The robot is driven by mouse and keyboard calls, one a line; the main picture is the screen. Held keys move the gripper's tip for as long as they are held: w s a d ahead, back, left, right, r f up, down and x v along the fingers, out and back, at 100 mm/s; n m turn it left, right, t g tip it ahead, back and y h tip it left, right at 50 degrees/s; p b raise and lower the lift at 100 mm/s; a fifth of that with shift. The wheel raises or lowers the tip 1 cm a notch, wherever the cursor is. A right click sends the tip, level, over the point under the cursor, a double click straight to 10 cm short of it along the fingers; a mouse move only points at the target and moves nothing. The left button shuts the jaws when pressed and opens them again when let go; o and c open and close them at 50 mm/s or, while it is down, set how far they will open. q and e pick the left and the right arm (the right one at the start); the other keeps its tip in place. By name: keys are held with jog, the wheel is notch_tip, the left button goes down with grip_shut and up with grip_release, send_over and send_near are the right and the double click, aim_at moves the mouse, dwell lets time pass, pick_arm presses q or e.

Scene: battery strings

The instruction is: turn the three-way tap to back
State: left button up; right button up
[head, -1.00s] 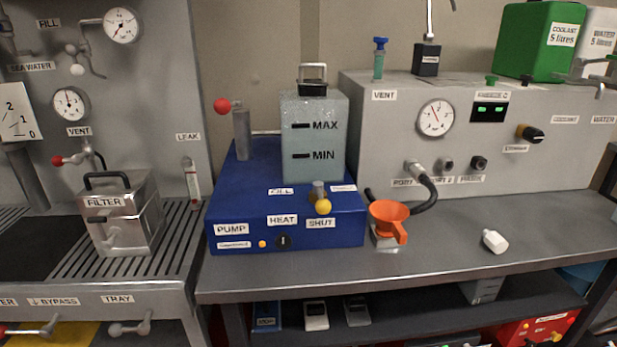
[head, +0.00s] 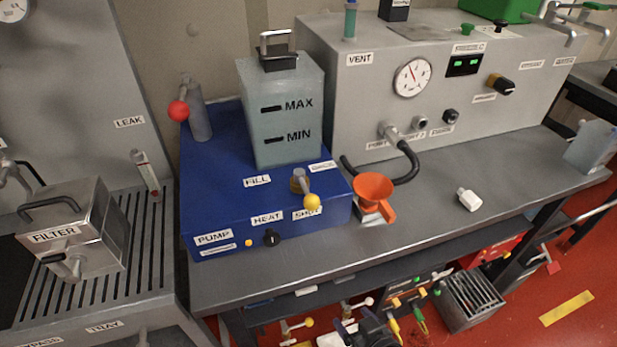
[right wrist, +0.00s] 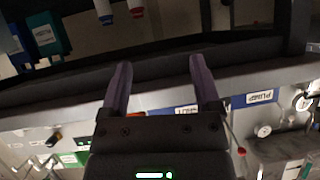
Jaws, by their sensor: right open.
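The three-way tap (head: 300,184) is a small brass-coloured tap with a yellow ball-ended handle (head: 311,201), on top of the blue pump unit (head: 225,190). Its handle points to the front, toward the SHUT label (head: 306,214), which it partly covers. The FILL label (head: 257,181) is to its left; another label (head: 322,166), too blurred to read surely, is behind it to the right. My right gripper (head: 352,328) shows small and dark at the bottom edge, low in front of the bench and well away from the tap. In the right wrist view its fingers (right wrist: 157,65) are apart and empty.
A translucent tank (head: 283,110) stands just behind the tap. A red-ball lever (head: 178,111) is at the unit's left. The bench's front edge (head: 300,280) lies between my gripper and the unit.

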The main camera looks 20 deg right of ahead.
aim_at(316, 208)
jog(key=w+a+r+t+y+p, duration=0.1)
jog(key=w+r+t+p, duration=0.15)
jog(key=r, duration=0.85)
jog(key=w+a+r+t+y+p, duration=0.1)
jog(key=w+r+t+p, duration=0.2)
jog(key=r, duration=0.7)
jog(key=b+x, duration=0.1)
jog(key=x, duration=0.4)
jog(key=b+x, duration=0.2)
jog(key=x, duration=0.3)
jog(key=shift+w+a+b, duration=0.1)
jog(key=shift+a+b, duration=0.15)
jog(key=shift+b, duration=0.05)
jog(key=shift+w, duration=0.1)
jog(key=c, duration=0.5)
grip_shut()
pick_arm(q)
jog(key=r, duration=0.1)
jog(key=w+r, duration=0.1)
jog(key=d+r, duration=0.1)
jog(key=shift+w+r, duration=0.25)
jog(key=shift+w, duration=0.05)
jog(key=shift+d, duration=0.1)
jog(key=shift+a, duration=0.2)
jog(key=shift+a, duration=0.3)
